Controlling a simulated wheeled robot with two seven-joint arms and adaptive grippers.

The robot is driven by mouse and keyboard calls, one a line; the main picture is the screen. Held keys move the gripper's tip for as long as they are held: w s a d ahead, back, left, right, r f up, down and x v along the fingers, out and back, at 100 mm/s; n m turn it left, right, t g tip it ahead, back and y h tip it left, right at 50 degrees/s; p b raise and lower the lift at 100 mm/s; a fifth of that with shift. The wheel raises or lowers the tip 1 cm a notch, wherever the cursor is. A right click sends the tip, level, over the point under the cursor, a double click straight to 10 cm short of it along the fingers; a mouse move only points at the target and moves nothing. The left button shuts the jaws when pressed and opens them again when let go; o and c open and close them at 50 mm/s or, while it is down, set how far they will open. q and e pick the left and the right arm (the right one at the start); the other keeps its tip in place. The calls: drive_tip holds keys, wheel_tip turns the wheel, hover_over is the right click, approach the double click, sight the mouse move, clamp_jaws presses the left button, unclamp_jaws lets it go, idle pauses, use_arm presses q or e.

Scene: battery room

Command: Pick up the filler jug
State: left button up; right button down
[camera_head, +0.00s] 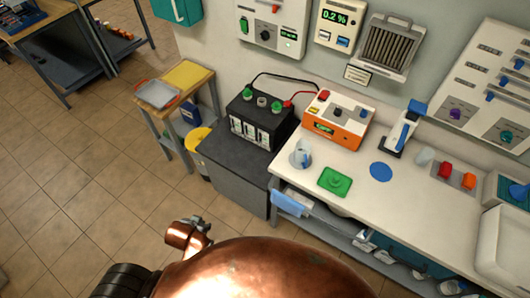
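The filler jug (302,155) looks pale grey-white and stands upright on the white worktop near its left end, on or beside a round grey patch. A copper arm part of mine with a small grey end, which looks like my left gripper (202,230), shows low in the picture, left of centre. It is well away from the jug, over the floor in the picture. Its fingers are too small and partly hidden to tell open from shut. My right gripper is not in view. Nothing holds the jug.
A black battery (259,119) stands on a dark cabinet left of the jug. An orange charger (338,121) is behind it. A green tray (335,182) and blue disc (381,172) lie to its right. A wooden stand (173,101) is farther left. The tiled floor at left is clear.

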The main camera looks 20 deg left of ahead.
use_arm(q)
drive_tip(key=w+d+r+m+t+h, duration=0.1)
drive_tip(key=w+d+r+t, duration=0.15)
drive_tip(key=w, duration=0.25)
drive_tip(key=w+d+r+t+h, duration=0.1)
drive_tip(key=w+d, duration=0.3)
drive_tip(key=w, duration=0.2)
drive_tip(key=m+t+h, duration=0.3)
drive_tip(key=t+h, duration=0.1)
drive_tip(key=t, duration=0.1)
approach(305, 165)
drive_tip(key=a+f, duration=0.2)
drive_tip(key=a, duration=0.1)
drive_tip(key=w+a+f, duration=0.1)
drive_tip(key=a+f, duration=0.4)
drive_tip(key=shift+w+a+f, duration=0.1)
drive_tip(key=shift+w+a, duration=0.2)
drive_tip(key=shift+w, duration=0.05)
drive_tip(key=w+d+r+m+h, duration=0.1)
drive_tip(key=w+d, duration=0.1)
drive_tip(key=d, duration=0.2)
drive_tip(key=w+d+r+t+h, duration=0.1)
drive_tip(key=w+d+h, duration=0.1)
drive_tip(key=w+d, duration=0.1)
drive_tip(key=w+d+r+m+h, duration=0.1)
drive_tip(key=w+d+r, duration=0.1)
drive_tip(key=d, duration=0.3)
drive_tip(key=shift+w+d+m+t+h, duration=0.2)
drive_tip(key=shift+w+m+t+h, duration=0.05)
drive_tip(key=shift+w+m+h, duration=0.1)
